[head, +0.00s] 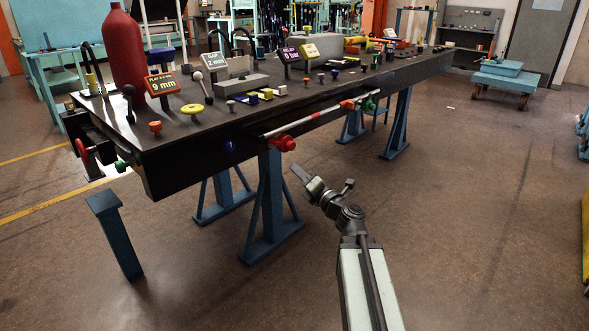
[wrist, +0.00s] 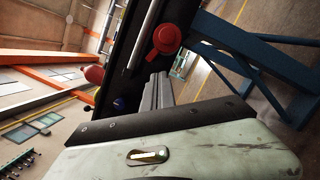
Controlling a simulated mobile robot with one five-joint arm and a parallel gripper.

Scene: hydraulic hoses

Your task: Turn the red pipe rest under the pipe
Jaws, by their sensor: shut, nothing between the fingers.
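The red pipe rest (head: 284,143) sits on the front side of the dark bench, below the near end of a pale pipe (head: 310,119). In the wrist view the red rest (wrist: 164,40) shows a round face, with the pale pipe (wrist: 143,35) running beside it. My gripper (head: 297,171) is shut and empty, in front of the bench and a little below and right of the rest. In the wrist view its closed fingers (wrist: 158,90) point towards the rest, with a visible gap. Whether they are near it in depth is hard to tell.
The dark bench (head: 190,150) carries a red cylinder (head: 123,50), signs and several knobs. An orange part (head: 348,104) and a green part (head: 369,103) sit along the pipe. A blue bench leg (head: 270,205) stands below the rest.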

